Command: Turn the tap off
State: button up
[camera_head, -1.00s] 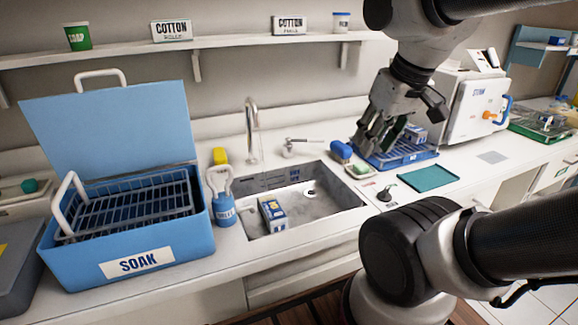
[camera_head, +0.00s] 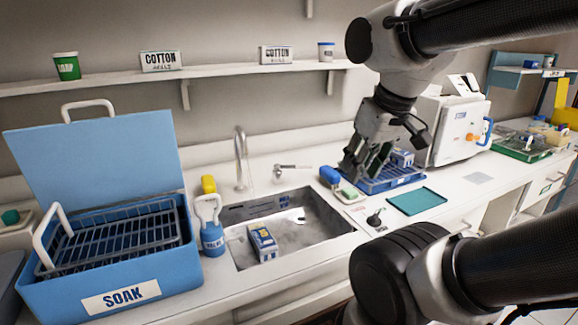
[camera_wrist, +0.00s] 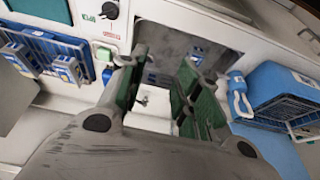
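The tap's curved metal spout (camera_head: 240,150) stands behind the sink (camera_head: 335,223) in the head view. A lever handle (camera_head: 283,172) sits on the counter to its right, pointing right. I cannot make out clearly whether water is running. My gripper (camera_head: 365,166) is to the right of the lever, above the counter by the blue rack (camera_head: 400,181), and apart from the lever. In the wrist view my gripper (camera_wrist: 155,82) has its green-padded fingers spread with nothing between them. The sink (camera_wrist: 165,48) shows behind the fingers there.
A blue and white box (camera_head: 262,241) lies in the sink. A blue bottle (camera_head: 211,232) and yellow block (camera_head: 208,184) stand left of it, beside the SOAK bin (camera_head: 122,296). A blue roll (camera_head: 330,175), black knob (camera_head: 374,218) and teal tray (camera_head: 417,201) are on the right.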

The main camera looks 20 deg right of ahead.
dwell(0.3)
jog(key=n+g+h, duration=0.1)
jog(key=n+g, duration=0.1)
jog(key=n, duration=0.9)
send_over(293, 167)
jog(key=s+d, duration=0.3)
jog(key=s+a+x, duration=0.1)
jog(key=s+x, duration=0.1)
jog(key=x, duration=1.3)
jog(key=shift+d+f, duration=0.25)
jog(key=shift+f, duration=0.15)
